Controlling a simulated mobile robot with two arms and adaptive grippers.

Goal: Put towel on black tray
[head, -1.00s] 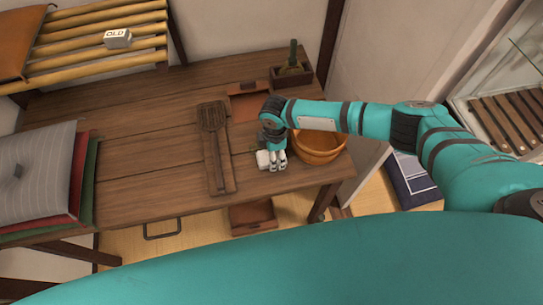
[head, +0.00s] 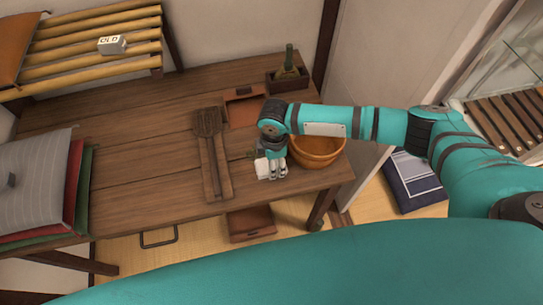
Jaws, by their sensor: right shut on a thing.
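My right gripper (head: 274,174) comes in from the right and points down at the table's front right part. It is shut on a small white folded towel (head: 261,168), which shows at the left of the fingers. I cannot tell whether the towel touches the table. I see no clearly black tray. A dark brown open box (head: 288,84) with a green bottle stands at the back right, and a reddish-brown tray (head: 243,113) lies behind the gripper. My left gripper is not in view.
A wooden bowl (head: 318,160) stands close to the right of the gripper, partly behind my arm. Wooden utensils (head: 212,160) lie to its left.

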